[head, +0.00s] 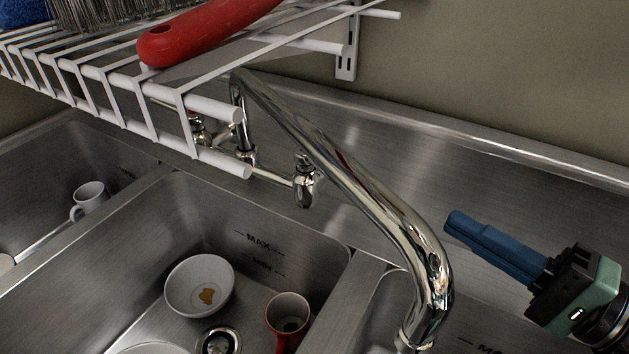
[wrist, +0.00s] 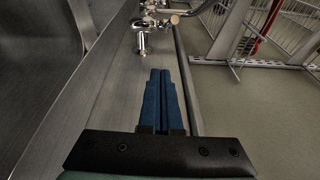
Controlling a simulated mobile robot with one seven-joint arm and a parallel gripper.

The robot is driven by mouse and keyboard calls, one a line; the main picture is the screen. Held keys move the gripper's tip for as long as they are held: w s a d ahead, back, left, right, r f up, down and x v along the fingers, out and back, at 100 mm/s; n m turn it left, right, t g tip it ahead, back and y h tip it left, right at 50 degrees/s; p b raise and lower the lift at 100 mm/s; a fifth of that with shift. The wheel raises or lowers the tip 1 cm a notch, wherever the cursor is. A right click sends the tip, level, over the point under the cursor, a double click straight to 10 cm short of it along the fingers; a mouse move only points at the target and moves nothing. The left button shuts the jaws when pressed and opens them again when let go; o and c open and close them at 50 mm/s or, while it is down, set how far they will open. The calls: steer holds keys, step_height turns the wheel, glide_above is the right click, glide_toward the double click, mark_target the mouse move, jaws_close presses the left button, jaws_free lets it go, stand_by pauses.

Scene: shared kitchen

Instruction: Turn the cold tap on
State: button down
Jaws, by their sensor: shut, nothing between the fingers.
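A chrome wall-mounted tap has a long spout (head: 350,175) that arches over the sink towards the camera. Its right-hand valve (head: 306,185) stands clear near the back wall; the wrist view shows a chrome valve (wrist: 141,42) ahead of the fingertips. The left-hand valve (head: 197,128) is partly hidden by the rack and seems to bear a red mark. I see no clear cold mark on the right-hand valve. My gripper (head: 453,224) has blue fingers, shut and empty, pointing left towards the right-hand valve from a distance. It touches nothing; its fingertips also show in the wrist view (wrist: 160,73).
A white wire rack (head: 212,108) overhangs the tap at upper left, with a red-handled utensil (head: 205,32) on it. The basin (head: 270,210) holds a white bowl (head: 200,283) and red mug (head: 287,318). A white mug (head: 90,196) is in the left basin.

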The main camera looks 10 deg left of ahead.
steer(key=w+a+r+m+b, duration=0.1)
steer(key=w+a, duration=0.1)
steer(key=a, duration=0.8)
steer(key=shift+w+a+r+y, duration=0.15)
steer(key=shift+r+y, duration=0.15)
steer(key=shift+r, duration=0.1)
